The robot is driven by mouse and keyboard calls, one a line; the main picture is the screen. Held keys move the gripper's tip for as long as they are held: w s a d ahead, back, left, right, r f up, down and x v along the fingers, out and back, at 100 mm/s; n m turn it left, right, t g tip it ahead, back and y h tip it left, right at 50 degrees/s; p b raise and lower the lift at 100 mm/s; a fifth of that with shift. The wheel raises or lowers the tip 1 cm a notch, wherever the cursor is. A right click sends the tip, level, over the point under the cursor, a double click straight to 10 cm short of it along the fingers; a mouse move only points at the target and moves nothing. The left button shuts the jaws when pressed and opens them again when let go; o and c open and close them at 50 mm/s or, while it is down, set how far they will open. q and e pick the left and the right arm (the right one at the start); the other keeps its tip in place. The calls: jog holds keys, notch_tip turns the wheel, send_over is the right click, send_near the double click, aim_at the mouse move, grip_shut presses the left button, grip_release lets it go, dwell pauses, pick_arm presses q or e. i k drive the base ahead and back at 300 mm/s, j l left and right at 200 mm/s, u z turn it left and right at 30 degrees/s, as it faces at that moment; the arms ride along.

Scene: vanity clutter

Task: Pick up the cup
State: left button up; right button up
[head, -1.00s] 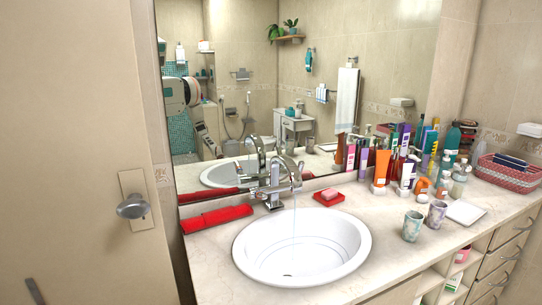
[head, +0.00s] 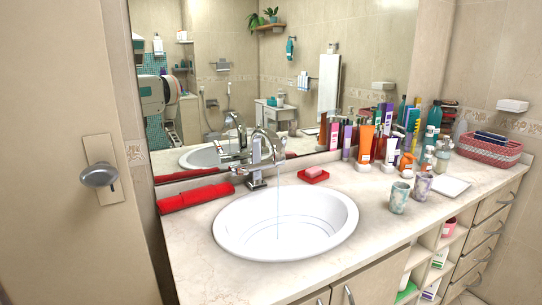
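Two cups stand upright on the counter to the right of the sink. One is a greenish-grey patterned cup (head: 399,198). The other is a purple-grey patterned cup (head: 422,186), just behind it and to its right. The frames do not show which of them the task means. Neither of my grippers is in view.
A white sink (head: 286,222) with running water from a chrome faucet (head: 258,160) fills the middle of the counter. A red towel (head: 195,197), a soap dish (head: 315,176), several bottles, a white tray (head: 451,187) and a red basket (head: 488,150) surround it. A door with a knob (head: 100,174) stands at left.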

aim_at(423, 181)
jog(key=l, duration=0.45)
jog(key=i+l+z, duration=0.15)
jog(key=l, duration=0.7)
jog(key=i+l+z, duration=0.1)
jog(key=l, duration=0.35)
jog(key=i+l+z, duration=0.1)
jog(key=l, duration=0.35)
